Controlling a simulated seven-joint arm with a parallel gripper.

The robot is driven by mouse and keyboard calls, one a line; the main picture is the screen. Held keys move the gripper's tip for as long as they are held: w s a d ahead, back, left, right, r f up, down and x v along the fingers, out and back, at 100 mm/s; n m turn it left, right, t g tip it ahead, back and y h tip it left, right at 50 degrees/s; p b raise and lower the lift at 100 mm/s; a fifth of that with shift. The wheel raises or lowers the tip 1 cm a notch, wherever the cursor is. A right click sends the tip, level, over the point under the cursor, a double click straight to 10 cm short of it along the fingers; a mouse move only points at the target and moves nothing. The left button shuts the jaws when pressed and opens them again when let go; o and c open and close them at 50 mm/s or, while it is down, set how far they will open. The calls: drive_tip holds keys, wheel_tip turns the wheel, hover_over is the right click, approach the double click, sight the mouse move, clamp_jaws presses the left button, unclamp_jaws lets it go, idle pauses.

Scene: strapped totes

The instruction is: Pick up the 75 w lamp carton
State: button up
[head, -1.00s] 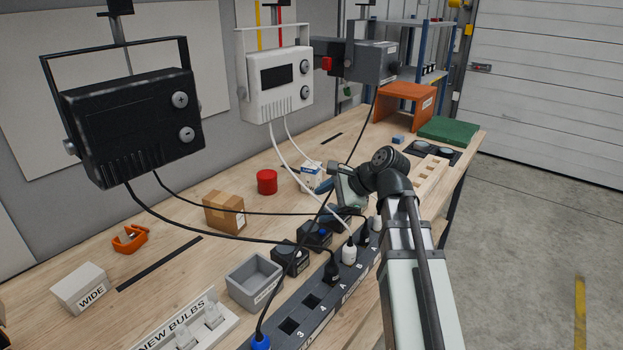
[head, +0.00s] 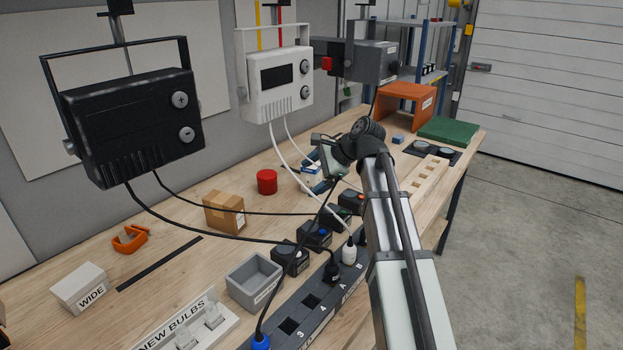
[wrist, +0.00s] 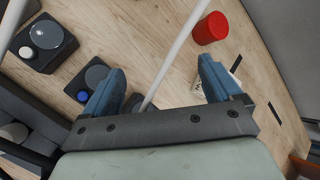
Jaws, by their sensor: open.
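The likely lamp carton, a small white and blue box, stands on the bench beyond the red cylinder. It is now mostly hidden behind my gripper (head: 320,178) in the head view. In the wrist view a white printed piece of the carton (wrist: 198,89) shows beside the right-hand finger, which covers much of it. I cannot read a wattage on it. My gripper (wrist: 160,82) is open, its two blue fingers wide apart above the bench. Bare wood and a white cable show between the fingers, and nothing is held.
A red cylinder (head: 267,182) stands close by. White cables hang from the white lamp unit (head: 279,83) beside my gripper. Black button boxes (head: 290,256) and a socket strip (head: 312,309) line the near edge. A brown carton (head: 224,212) stands farther left.

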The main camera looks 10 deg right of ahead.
drive_tip(key=w+r+n+h, duration=0.1)
drive_tip(key=w+r+n, duration=0.1)
drive_tip(key=w, duration=0.7)
drive_tip(key=n+g+h, duration=0.2)
drive_tip(key=n+h, duration=0.1)
drive_tip(key=n, duration=2.2)
approach(314, 166)
drive_tip(key=x, duration=0.7)
drive_tip(key=shift+w+a, duration=0.45)
drive_tip(key=shift+x, duration=2.7)
drive_tip(key=shift+w+d, duration=0.15)
drive_tip(key=c, duration=1.1)
